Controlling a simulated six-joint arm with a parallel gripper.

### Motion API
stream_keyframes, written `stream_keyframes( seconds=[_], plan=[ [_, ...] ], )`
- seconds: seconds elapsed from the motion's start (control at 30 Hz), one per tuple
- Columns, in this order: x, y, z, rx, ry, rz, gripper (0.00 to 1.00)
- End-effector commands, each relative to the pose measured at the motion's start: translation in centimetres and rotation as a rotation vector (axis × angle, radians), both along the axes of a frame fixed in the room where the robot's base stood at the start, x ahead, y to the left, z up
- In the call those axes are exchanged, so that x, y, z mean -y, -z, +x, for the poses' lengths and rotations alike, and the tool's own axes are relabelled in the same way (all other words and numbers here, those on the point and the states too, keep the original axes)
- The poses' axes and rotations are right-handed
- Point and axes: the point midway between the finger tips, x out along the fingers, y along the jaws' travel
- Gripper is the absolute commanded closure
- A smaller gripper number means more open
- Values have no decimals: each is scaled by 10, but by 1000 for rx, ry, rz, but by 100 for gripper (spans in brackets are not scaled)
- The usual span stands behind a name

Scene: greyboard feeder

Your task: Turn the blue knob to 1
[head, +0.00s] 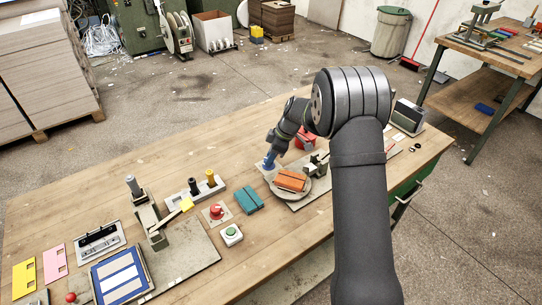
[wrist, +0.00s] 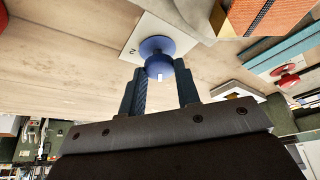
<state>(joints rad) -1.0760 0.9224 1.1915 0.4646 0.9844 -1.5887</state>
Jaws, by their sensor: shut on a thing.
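The blue knob (wrist: 155,45) stands on a pale plate (wrist: 176,28) in the wrist view. A numeral 2 shows on the plate beside it, and a small white mark shows on the knob's near end. My gripper (wrist: 160,70) has one finger on each side of the knob's round end and is shut on it. In the head view, the blue knob (head: 268,163) is near the table's middle, with my gripper (head: 271,154) right at it. The numeral 1 is not readable in either view.
A round turntable (head: 304,193) with orange blocks (head: 290,181) is close on the right. A teal block (head: 249,200), a red button (head: 215,211) and a green button (head: 232,233) are nearer the front. A red object (head: 304,140) lies behind my arm.

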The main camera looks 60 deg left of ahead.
Motion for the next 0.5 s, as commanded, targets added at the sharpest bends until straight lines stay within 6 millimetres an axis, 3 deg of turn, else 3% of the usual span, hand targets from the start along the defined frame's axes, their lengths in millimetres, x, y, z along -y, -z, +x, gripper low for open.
stream_keyframes(
  seconds=[0.5],
  plan=[
    [-3, 0, 3, 1, -349, -1, 93]
  ],
)
